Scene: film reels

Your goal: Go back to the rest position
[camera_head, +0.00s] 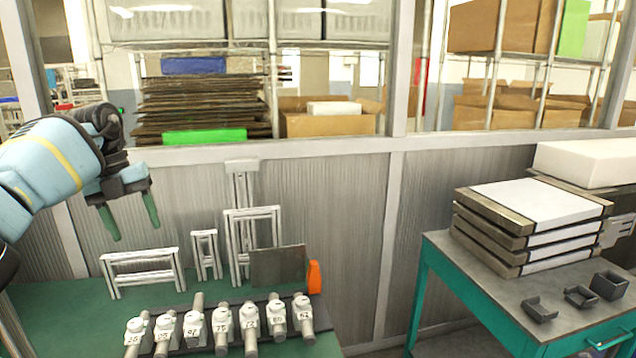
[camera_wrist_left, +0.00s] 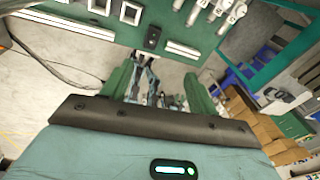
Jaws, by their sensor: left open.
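My left gripper (camera_head: 130,221) hangs in the air at the left of the head view, above the back left part of the green table (camera_head: 65,312). Its two green fingers are apart, with nothing between them. In the left wrist view the same open gripper (camera_wrist_left: 157,85) shows both green fingers with a gap, and the table's edge and the floor lie beyond. My right gripper is in neither view.
White frames (camera_head: 143,271) stand on the table under the gripper. Several numbered grey-white tools (camera_head: 221,326) lie in a row on a dark rack, near a dark plate (camera_head: 278,266) and an orange item (camera_head: 314,277). A teal-framed table (camera_head: 470,280) bears stacked boxes at right.

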